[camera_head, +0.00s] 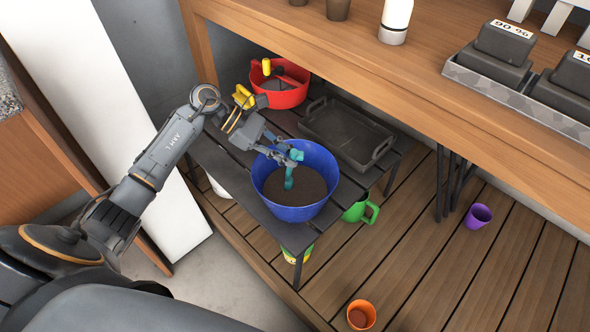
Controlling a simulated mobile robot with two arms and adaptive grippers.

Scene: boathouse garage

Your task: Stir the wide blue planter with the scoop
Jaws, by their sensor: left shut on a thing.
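The wide blue planter (295,213) stands on a dark slatted low table, with dark brown soil (308,190) inside it. My left gripper (287,154) is over the planter's far left rim. It is shut on the teal scoop (289,178), which points down into the planter. The scoop's lower end is at the soil; how deep it sits I cannot tell. My right gripper is not in view.
A red tub (280,95) and a grey tray (345,135) stand behind the planter on the slatted table (213,160). A green watering can (360,209) is at its right. Orange (361,314) and purple (478,216) cups are on the wooden floor. A wooden bench (440,75) overhangs the back.

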